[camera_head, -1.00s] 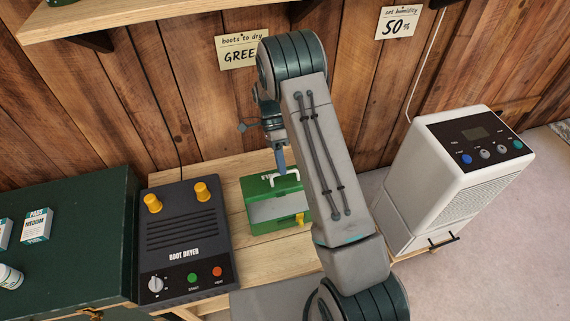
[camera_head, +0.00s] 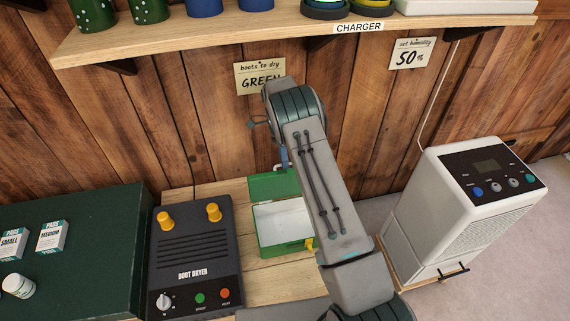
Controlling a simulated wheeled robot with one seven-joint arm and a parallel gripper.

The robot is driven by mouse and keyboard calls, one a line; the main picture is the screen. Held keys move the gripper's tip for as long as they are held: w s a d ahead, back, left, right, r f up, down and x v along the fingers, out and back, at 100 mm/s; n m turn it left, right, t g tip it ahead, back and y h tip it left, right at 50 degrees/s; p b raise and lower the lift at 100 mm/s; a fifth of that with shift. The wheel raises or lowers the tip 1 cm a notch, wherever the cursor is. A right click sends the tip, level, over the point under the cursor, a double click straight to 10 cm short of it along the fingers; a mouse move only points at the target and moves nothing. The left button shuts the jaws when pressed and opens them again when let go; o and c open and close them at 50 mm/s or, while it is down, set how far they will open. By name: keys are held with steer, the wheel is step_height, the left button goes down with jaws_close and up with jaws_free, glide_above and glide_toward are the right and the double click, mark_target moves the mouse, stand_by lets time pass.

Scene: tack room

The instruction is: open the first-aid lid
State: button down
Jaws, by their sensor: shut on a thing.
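The green first-aid box (camera_head: 262,249) stands on the wooden bench, with its white inside showing. Its green lid (camera_head: 274,186) is raised and stands up at the back of the box. My gripper (camera_head: 283,166) is at the top of the raised lid, by the white handle, and is shut on it. My arm hides most of the gripper and the right part of the box and lid. A yellow latch (camera_head: 309,243) shows at the front edge of the box.
A boot dryer (camera_head: 195,250) with yellow pegs stands close on the left. A dark green chest (camera_head: 90,215) bears pad boxes (camera_head: 52,237). A white dehumidifier (camera_head: 465,215) stands on the right. A loaded shelf (camera_head: 230,32) runs above; wooden wall behind.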

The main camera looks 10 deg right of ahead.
steer(key=shift+f, duration=0.6)
steer(key=c, duration=1.5)
jaws_free()
steer(key=shift+w, duration=0.1)
steer(key=s+d+r, duration=0.1)
steer(key=d+r, duration=0.2)
steer(key=s+d+r, duration=0.2)
steer(key=d+r, duration=0.2)
steer(key=s+d+r+p, duration=0.1)
steer(key=s+d+r, duration=0.1)
steer(key=d+r, duration=0.1)
steer(key=shift+d+r, duration=0.3)
steer(key=shift+r, duration=0.35)
